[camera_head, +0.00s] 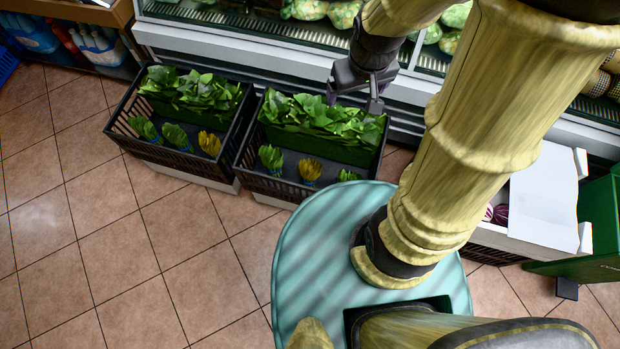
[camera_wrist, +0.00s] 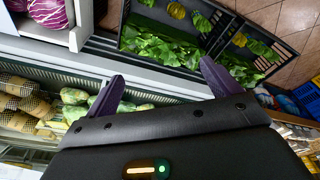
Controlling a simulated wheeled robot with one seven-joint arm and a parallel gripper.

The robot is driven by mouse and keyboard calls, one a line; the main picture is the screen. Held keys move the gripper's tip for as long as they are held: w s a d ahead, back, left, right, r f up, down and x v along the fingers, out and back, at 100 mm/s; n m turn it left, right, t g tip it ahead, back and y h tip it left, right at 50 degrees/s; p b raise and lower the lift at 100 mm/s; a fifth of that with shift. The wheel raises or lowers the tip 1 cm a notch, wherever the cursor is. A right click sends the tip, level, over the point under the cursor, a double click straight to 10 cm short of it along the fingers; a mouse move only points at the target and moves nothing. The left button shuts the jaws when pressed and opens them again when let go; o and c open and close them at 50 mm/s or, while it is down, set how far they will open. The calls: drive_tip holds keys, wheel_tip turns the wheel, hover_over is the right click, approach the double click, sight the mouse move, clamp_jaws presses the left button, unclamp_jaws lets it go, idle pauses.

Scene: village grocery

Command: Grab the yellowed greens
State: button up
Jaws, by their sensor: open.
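Two yellowed bunches of greens show. One yellowed bunch (camera_head: 309,171) sits at the front of the right black crate (camera_head: 240,165), between green bunches, and also shows in the wrist view (camera_wrist: 176,10). The other yellowed bunch (camera_head: 209,143) sits at the front right of the left black crate (camera_head: 112,124) and also shows in the wrist view (camera_wrist: 239,39). My gripper (camera_head: 354,98) is open and empty, near the back right of the right crate. In the wrist view its fingers (camera_wrist: 162,72) are spread, with leafy greens beyond them.
Leafy greens (camera_head: 320,115) fill the back of both crates. A refrigerated case (camera_head: 240,48) with bagged produce stands behind. A white box (camera_head: 545,195) with purple produce and a green crate (camera_head: 600,215) stand at right. Tiled floor (camera_head: 110,235) is free at left.

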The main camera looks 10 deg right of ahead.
drive_tip(key=w+a+f+n+g+b, duration=0.1)
drive_tip(key=w+a+f+n+b, duration=0.15)
drive_tip(key=f+b, duration=0.6)
drive_tip(key=w+a+f+n+b, duration=0.1)
drive_tip(key=w+f+n+b, duration=0.4)
drive_tip(key=f, duration=0.7)
drive_tip(key=n+g+b, duration=0.1)
drive_tip(key=n+b, duration=0.4)
drive_tip(key=b, duration=1.2)
hover_over(309, 162)
wheel_tip(309, 162, down, 23)
drive_tip(key=shift+r+m, duration=0.1)
drive_tip(key=shift+m, duration=0.15)
wheel_tip(309, 162, down, 12)
drive_tip(key=b, duration=0.5)
drive_tip(key=shift+b, duration=0.4)
drive_tip(key=shift+f, duration=0.2)
wheel_tip(309, 162, down, 5)
drive_tip(key=b, duration=0.3)
drive_tip(key=shift+s+d+f+b, duration=0.1)
drive_tip(key=shift+s+d+b, duration=0.05)
drive_tip(key=shift+b, duration=0.25)
